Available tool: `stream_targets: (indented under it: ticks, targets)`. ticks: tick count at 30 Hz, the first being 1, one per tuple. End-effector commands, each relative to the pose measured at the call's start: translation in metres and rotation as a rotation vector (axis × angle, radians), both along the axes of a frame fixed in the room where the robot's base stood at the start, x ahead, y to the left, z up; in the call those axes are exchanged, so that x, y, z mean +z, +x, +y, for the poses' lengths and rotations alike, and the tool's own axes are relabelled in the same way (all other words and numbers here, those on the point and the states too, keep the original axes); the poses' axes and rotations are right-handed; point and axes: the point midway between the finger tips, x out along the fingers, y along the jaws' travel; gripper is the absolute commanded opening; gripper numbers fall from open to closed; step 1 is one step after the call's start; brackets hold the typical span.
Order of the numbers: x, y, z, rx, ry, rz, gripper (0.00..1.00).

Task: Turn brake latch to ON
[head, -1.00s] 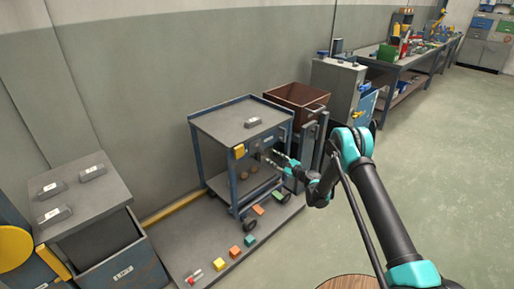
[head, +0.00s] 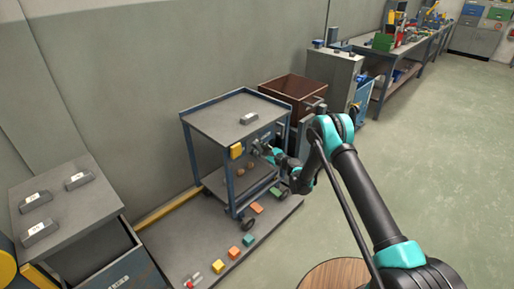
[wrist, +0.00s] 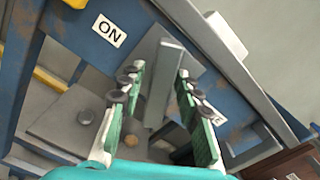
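The brake latch (wrist: 165,85) is a grey lever on a grey plate on the blue cart panel (wrist: 85,42). In the wrist view it lies between my gripper's green-lined fingers (wrist: 160,72). The fingers are apart, with a visible gap at the left of the lever; I cannot tell whether the right finger touches it. A white ON label (wrist: 109,30) is at the upper left of the lever. A second label (wrist: 213,113) is mostly hidden behind the right finger. In the head view my gripper (head: 263,150) is at the cart's front, and the latch is too small to make out.
The blue cart's grey top (head: 228,122) carries a small grey block (head: 249,118). A brown bin (head: 291,92) stands just behind it. Several coloured blocks lie on the floor platform, including a yellow one (head: 219,267). A grey cabinet (head: 68,208) is at left. Floor at right is clear.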

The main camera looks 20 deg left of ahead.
Motion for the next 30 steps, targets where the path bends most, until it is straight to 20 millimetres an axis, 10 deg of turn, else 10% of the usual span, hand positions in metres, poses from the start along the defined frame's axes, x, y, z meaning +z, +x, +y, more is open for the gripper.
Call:
stream_targets:
  ticks: [7, 30]
  targets:
    - [0.0000, 0.0000, -0.0001, 0.000, 0.000, 0.000, 0.00]
    - [-0.0012, -0.0013, -0.0002, 0.001, -0.118, -0.284, 0.00]
